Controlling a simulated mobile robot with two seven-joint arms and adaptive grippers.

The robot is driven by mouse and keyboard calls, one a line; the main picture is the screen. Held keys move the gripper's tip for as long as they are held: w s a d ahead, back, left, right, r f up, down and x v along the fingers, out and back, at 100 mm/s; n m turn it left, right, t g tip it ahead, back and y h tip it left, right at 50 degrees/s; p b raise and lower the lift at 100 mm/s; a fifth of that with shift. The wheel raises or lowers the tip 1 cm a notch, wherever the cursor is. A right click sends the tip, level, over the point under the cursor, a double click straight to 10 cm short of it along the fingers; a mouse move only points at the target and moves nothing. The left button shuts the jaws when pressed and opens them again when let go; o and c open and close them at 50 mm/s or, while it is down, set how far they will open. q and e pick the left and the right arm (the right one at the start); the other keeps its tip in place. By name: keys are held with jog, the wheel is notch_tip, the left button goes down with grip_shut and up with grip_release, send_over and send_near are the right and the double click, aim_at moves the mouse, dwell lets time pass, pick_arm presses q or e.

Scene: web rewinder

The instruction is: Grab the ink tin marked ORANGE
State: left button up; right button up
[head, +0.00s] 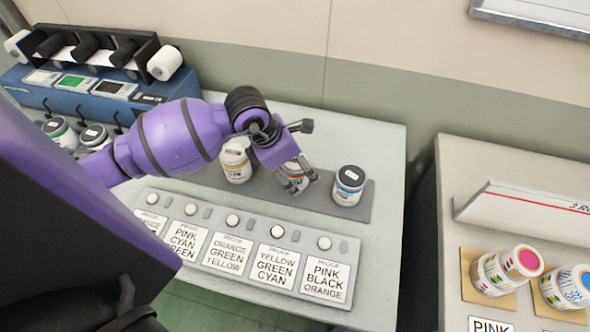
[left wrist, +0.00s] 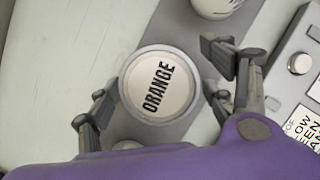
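The ink tin marked ORANGE (left wrist: 158,87) shows its white lid and black lettering in the left wrist view. A gap shows between the lid and the right-hand finger; I cannot tell whether the left-hand finger touches. My right gripper is not in view.
A panel of buttons and proof cards (head: 240,221) lies in front. A blue machine (head: 90,85) is at the left. A side table (head: 455,165) with colourful cans stands right.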

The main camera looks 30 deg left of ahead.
pick_arm(q)
jog(key=c, duration=1.4)
jog(key=shift+c, duration=0.5)
jog(key=shift+w+r, duration=0.1)
jog(key=shift+r, duration=0.05)
